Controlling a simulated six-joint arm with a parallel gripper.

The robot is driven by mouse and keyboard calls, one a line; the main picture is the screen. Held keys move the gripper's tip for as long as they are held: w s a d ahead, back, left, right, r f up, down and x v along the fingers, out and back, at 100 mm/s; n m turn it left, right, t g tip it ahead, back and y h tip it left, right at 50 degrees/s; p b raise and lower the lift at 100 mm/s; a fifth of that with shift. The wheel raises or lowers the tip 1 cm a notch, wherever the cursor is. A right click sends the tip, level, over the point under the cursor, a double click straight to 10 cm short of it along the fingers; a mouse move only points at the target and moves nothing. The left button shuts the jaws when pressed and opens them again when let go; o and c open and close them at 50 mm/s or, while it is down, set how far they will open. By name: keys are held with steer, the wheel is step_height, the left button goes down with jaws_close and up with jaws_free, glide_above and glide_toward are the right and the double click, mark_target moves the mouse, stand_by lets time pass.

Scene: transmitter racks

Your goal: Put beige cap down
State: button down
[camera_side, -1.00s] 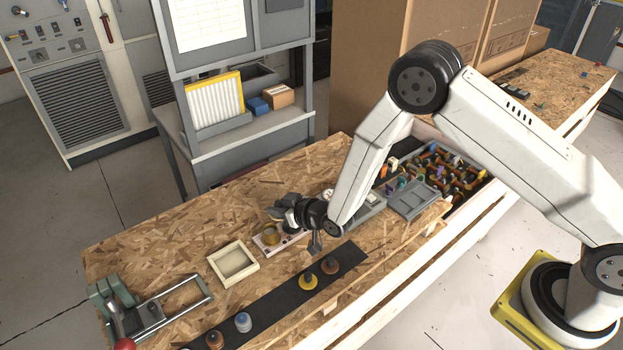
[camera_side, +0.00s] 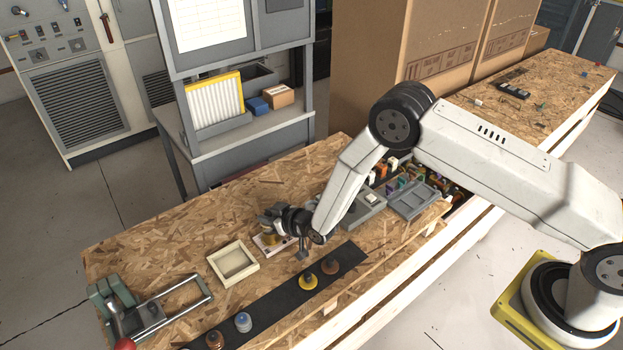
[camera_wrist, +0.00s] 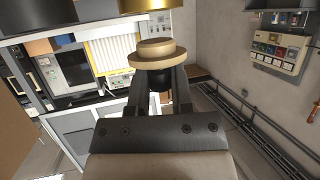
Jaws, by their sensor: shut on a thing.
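The beige cap (camera_wrist: 157,55), round with a flat flange, sits between the fingertips of my gripper (camera_wrist: 158,75) in the wrist view. My gripper is shut on it. In the side view my gripper (camera_side: 276,220) is low over the bench, close to a small pale board (camera_side: 262,250) with a brass-coloured round part (camera_side: 269,238). The cap cannot be made out there. A brass-coloured part (camera_wrist: 148,5) shows at the top edge of the wrist view, apart from the cap.
A shallow cream tray (camera_side: 214,271) stands left of my gripper. In front, a black strip (camera_side: 275,311) holds a yellow cap (camera_side: 308,281), brown caps (camera_side: 330,266) and a blue-and-white cap (camera_side: 243,322). A metal clamp frame (camera_side: 185,300) lies at the left. Bare chipboard lies behind the tray.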

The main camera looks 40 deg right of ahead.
steer(key=shift+f, duration=1.05)
steer(key=shift+f, duration=0.4)
steer(key=c, duration=0.5)
jaws_free()
steer(key=shift+r, duration=0.2)
steer(key=shift+r, duration=0.2)
steer(key=shift+v, duration=6.05)
steer(key=shift+w, duration=0.1)
